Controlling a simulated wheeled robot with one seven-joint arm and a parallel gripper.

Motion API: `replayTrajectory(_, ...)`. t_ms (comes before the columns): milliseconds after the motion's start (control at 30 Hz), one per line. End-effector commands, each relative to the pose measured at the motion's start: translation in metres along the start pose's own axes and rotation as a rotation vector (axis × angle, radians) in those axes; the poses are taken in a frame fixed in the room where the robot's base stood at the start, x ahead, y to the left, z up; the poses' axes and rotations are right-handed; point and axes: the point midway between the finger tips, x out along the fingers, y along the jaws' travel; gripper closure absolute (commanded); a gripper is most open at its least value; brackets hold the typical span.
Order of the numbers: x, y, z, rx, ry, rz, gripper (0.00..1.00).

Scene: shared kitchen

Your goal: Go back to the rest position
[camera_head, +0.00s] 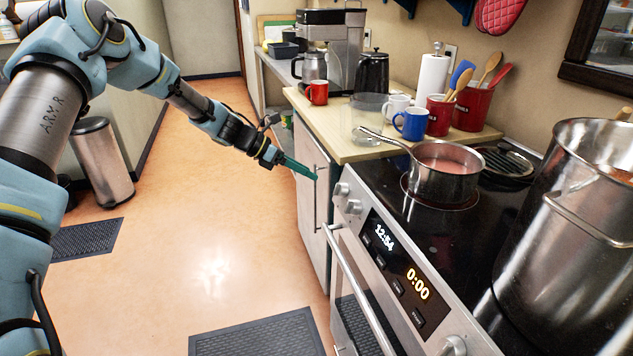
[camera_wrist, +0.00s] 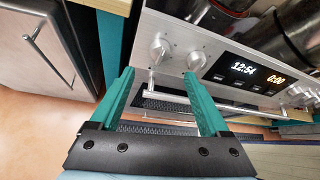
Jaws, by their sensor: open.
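My gripper (camera_head: 297,168) has teal fingers and is in front of the cabinet, just left of the stove's front corner. In the wrist view, my gripper (camera_wrist: 160,88) is open, with its two fingers apart and nothing between them. The stove's control knobs (camera_wrist: 158,50) and its oven handle show beyond the fingertips. My arm reaches in from the left side of the head view.
A pot (camera_head: 445,180) of pinkish liquid and a large steel stockpot (camera_head: 565,250) stand on the stove. Mugs, a glass pitcher (camera_head: 368,122) and utensil crocks crowd the counter (camera_head: 345,150). A trash can (camera_head: 100,165) stands at left.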

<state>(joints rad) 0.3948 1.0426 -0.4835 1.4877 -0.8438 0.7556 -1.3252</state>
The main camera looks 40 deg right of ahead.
Motion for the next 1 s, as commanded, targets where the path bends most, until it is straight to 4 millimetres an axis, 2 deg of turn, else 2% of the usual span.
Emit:
replayTrajectory(133, -0.006, -0.001, -0.001, 0.000, 0.001, -0.002, 0.20)
replayTrajectory(633, -0.006, -0.001, 0.000, 0.002, 0.002, -0.001, 0.20)
replayTrajectory(700, -0.011, -0.002, -0.003, 0.022, 0.016, 0.005, 0.20)
replayTrajectory(767, -0.022, -0.004, -0.009, 0.064, 0.046, 0.017, 0.20)
replayTrajectory(867, -0.055, -0.012, -0.031, 0.196, 0.144, 0.046, 0.20)
replayTrajectory(1000, -0.127, -0.033, -0.079, 0.462, 0.352, 0.075, 0.20)
